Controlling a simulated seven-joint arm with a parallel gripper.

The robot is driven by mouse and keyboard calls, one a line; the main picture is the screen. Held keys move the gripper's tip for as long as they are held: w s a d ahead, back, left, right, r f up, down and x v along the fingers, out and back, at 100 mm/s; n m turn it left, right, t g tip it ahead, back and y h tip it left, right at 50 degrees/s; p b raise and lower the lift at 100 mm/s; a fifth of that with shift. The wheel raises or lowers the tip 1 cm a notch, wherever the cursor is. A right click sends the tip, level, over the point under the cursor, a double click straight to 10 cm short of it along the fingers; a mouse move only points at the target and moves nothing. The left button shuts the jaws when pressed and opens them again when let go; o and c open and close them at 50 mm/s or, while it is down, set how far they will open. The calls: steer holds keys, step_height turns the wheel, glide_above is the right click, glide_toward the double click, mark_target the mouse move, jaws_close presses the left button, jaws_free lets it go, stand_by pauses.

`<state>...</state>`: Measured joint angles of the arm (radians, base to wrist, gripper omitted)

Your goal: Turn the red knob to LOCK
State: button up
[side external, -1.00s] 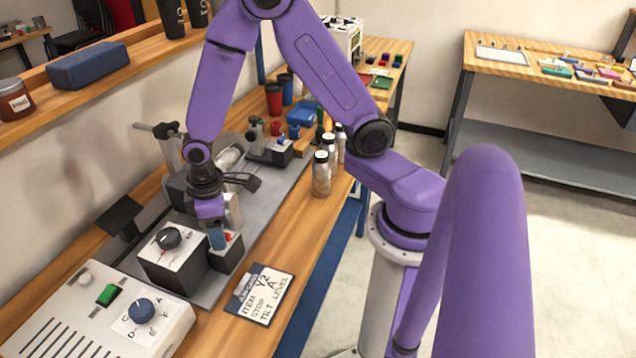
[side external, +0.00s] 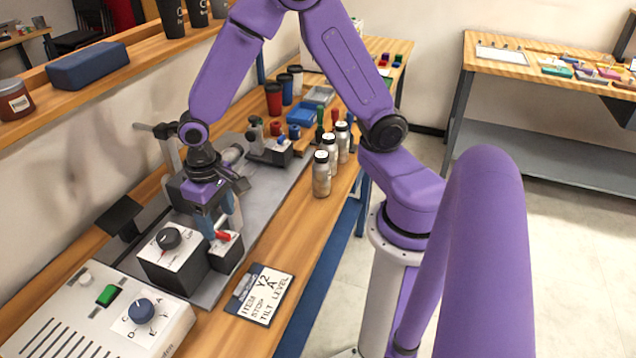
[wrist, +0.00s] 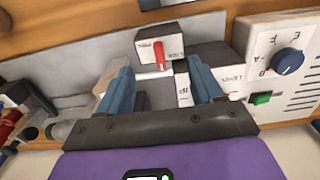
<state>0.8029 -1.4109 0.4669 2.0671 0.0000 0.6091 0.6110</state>
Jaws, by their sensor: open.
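The red knob (side external: 222,235) is a narrow bar handle on top of a small box (side external: 228,256) with a pale face. In the wrist view the open gripper (wrist: 159,67) has one finger on each side of the knob's line, with clear gaps and nothing held.
A larger box with a black dial (side external: 169,238) stands close to the left. A white control panel (side external: 100,310) with a blue dial is in front. A labelled card (side external: 262,293) lies to the right. Silver bottles (side external: 321,174) stand behind.

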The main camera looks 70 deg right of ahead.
mark_target(222, 233)
step_height(222, 233, up, 13)
steer(key=s+d+f+n, duration=0.1)
steer(key=s+d+n, duration=0.1)
steer(key=s+n, duration=0.4)
steer(key=s+d+f+n, duration=0.1)
steer(key=s+n, duration=0.5)
steer(key=s, duration=0.8)
steer(key=shift+d+f+n, duration=0.2)
steer(key=shift+d+n, duration=0.1)
steer(key=shift+d, duration=0.15)
stand_by(0.7)
